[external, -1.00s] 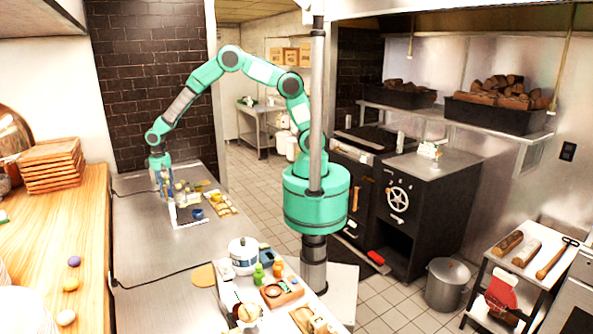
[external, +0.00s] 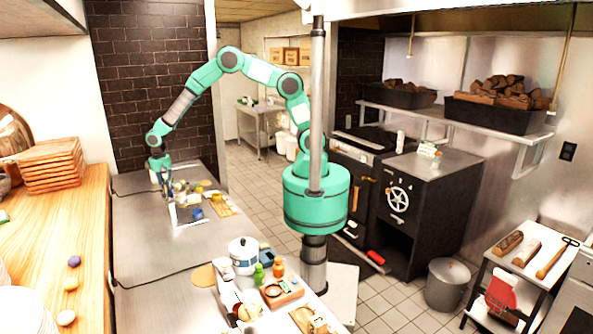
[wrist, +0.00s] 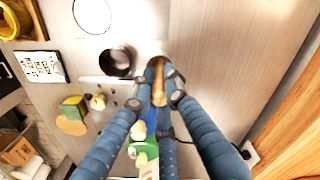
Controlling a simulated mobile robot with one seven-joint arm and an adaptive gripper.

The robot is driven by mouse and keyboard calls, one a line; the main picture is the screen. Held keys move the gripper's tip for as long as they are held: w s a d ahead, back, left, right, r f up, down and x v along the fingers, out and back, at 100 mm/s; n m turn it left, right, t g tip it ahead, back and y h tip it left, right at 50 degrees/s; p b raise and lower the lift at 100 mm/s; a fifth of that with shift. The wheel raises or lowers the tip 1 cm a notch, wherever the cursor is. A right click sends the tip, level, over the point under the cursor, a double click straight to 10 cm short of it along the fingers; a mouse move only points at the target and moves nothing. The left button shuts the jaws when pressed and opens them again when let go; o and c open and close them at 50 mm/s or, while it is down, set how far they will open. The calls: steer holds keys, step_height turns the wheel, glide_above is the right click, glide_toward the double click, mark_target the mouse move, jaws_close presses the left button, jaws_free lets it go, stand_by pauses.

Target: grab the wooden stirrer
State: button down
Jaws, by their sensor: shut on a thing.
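The wooden stirrer (wrist: 159,78) shows in the wrist view as a tan, slender piece between my fingertips, end-on to the camera. My gripper (wrist: 158,92) has blue, ribbed fingers closed around it. The stirrer's lower part is hidden by the fingers. In the external view my gripper (external: 167,186) points down over the far part of the steel counter, and the stirrer is too small to make out there.
A dark round cup (wrist: 116,62) stands close left of the fingers. A green and white item (wrist: 145,152) lies near them. A green-yellow sponge (wrist: 73,108) and a framed card (wrist: 40,66) are farther left.

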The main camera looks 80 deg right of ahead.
steer(key=shift+r, duration=0.15)
step_height(320, 180, up, 10)
steer(key=shift+f, duration=0.15)
stand_by(0.6)
